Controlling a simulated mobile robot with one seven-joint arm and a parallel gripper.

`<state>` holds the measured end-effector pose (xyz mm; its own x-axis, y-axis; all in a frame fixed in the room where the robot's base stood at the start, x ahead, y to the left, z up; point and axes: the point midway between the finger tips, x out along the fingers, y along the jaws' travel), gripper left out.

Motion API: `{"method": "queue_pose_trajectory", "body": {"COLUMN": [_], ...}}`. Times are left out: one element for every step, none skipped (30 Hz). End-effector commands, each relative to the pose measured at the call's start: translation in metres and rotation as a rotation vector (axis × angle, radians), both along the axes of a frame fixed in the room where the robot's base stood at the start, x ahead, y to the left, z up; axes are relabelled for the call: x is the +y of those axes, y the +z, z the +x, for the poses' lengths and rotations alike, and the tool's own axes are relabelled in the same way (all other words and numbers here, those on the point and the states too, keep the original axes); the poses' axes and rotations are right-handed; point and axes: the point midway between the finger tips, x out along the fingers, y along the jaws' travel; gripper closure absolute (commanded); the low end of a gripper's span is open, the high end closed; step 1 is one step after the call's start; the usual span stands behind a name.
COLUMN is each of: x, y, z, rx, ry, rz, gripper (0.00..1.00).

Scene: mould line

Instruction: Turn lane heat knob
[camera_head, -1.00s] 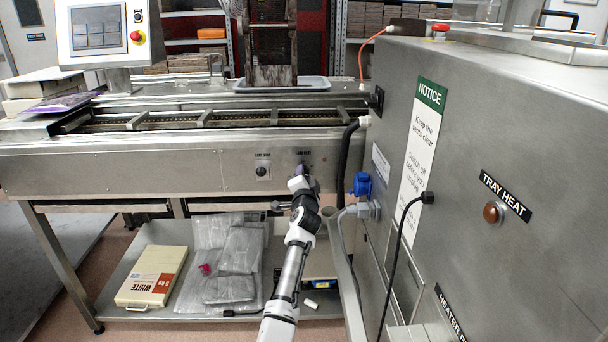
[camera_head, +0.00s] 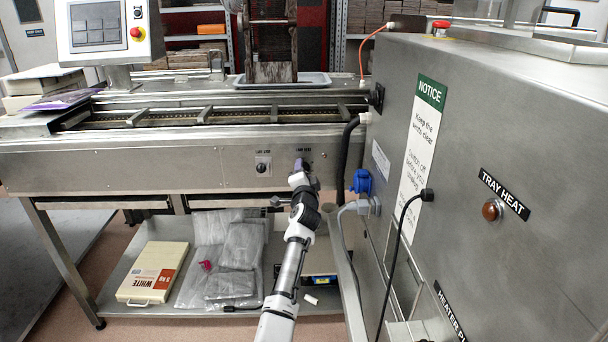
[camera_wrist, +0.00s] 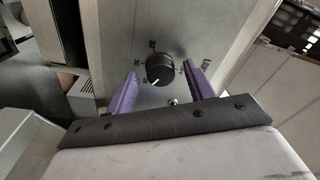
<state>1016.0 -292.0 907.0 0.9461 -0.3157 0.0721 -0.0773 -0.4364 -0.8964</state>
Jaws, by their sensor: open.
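The lane heat knob is a round black dial (camera_wrist: 160,69) with a white pointer line, set on a metal panel with printed marks around it. In the wrist view it sits between the two purple fingers of my gripper (camera_wrist: 162,88). The fingers are spread, with a gap on each side of the knob, and seem not to touch it. In the head view my gripper (camera_head: 299,166) is at the front panel (camera_head: 120,170) of the conveyor, under a small label, and hides the knob there.
A similar knob (camera_head: 262,166) is on the same panel just left of my gripper. The steel cabinet (camera_head: 480,110) with the notice stands close on the right, with a blue plug (camera_head: 362,182) and hanging cables. A lower shelf (camera_head: 165,300) holds a white box and bags.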

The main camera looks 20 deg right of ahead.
Motion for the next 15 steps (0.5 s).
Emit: {"method": "queue_pose_trajectory", "body": {"x": [0.0, 0.0, 0.0, 0.0, 0.0, 0.001, 0.001, 0.002, 0.003, 0.004, 0.005, 0.007, 0.008, 0.01, 0.012], "y": [0.0, 0.0, 0.0, 0.0, 0.0, 0.0, 0.0, -0.001, -0.001, -0.002, -0.002, -0.002, -0.003, -0.002, -0.004], "z": [0.0, 0.0, 0.0, 0.0, -0.001, -0.002, -0.003, -0.005, -0.008, -0.011, -0.014, -0.019, -0.023, -0.027, -0.033], "rx": [0.0, 0.0, 0.0, 0.0, -0.001, -0.001, -0.001, -0.001, -0.001, -0.001, -0.002, 0.0, 0.0, -0.001, 0.0], "ry": [0.0, 0.0, 0.0, 0.0, 0.0, 0.0, 0.0, 0.001, 0.001, 0.001, 0.001, 0.001, 0.001, 0.0, 0.0], "rz": [0.0, 0.0, 0.0, 0.0, 0.0, 0.0, 0.0, 0.001, 0.001, 0.001, -0.001, -0.001, -0.001, -0.001, -0.002], "gripper": [0.47, 0.47, 0.47, 0.47, 0.47, 0.47, 0.47, 0.47, 0.47, 0.47, 0.47, 0.47, 0.47, 0.47, 0.47]}}
